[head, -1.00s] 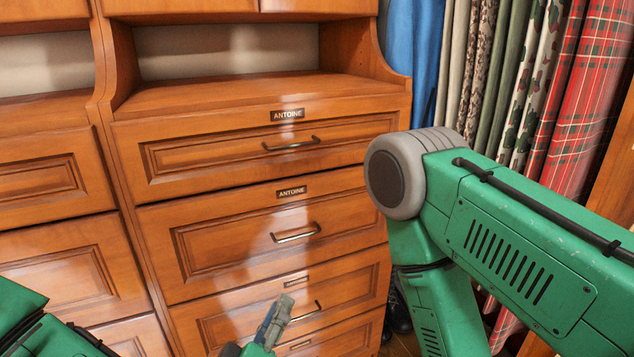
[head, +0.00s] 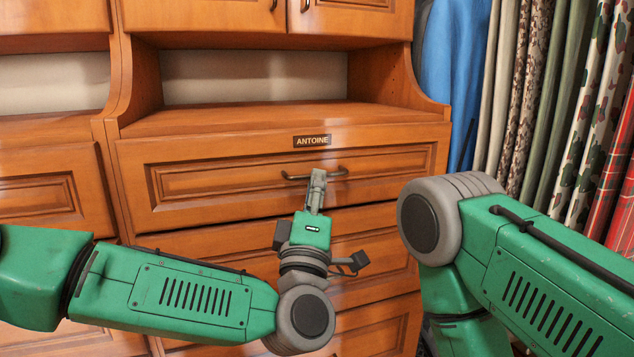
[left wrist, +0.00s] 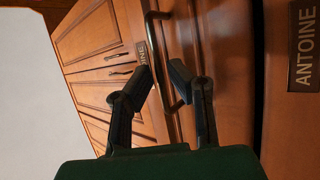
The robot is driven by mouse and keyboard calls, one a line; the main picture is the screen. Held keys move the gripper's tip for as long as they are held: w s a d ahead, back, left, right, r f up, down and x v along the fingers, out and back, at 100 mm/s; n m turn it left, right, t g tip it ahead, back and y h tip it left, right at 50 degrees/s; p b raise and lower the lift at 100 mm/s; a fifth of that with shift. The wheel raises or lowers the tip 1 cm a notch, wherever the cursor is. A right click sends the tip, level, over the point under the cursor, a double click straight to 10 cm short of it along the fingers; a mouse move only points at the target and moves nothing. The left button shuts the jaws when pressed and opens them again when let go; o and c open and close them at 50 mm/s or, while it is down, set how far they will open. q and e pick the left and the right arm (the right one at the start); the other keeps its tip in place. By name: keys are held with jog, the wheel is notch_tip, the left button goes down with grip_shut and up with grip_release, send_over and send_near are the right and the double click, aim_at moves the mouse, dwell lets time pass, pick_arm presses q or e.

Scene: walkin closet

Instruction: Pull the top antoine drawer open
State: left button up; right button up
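The top drawer (head: 230,188) with the ANTOINE label (head: 312,141) is closed, its front flush with the cabinet. Its dark bar handle (head: 295,178) runs across the middle of the front. My left gripper (head: 317,178) is at the handle, its fingertips overlapping the bar's middle. In the left wrist view the two fingers (left wrist: 165,76) are apart, with the handle (left wrist: 151,32) showing in and beyond the gap. I cannot tell whether a finger touches it. The label also shows in the left wrist view (left wrist: 303,45). My right gripper is out of view.
More drawers are below, partly hidden by my left arm. An open shelf (head: 260,118) lies above the top drawer. Another drawer column (head: 50,190) stands to the left. Hanging clothes (head: 540,100) fill the right side, behind my right arm.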

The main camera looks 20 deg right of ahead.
pick_arm(q)
jog(key=shift+w+d+r, duration=0.35)
jog(key=shift+w+d, duration=0.3)
jog(key=shift+w, duration=0.05)
jog(key=shift+w+r, duration=0.1)
jog(key=shift+r, duration=0.05)
jog(key=shift+a+r, duration=0.1)
jog(key=shift+a, duration=0.45)
grip_shut()
jog(key=shift+d, duration=0.1)
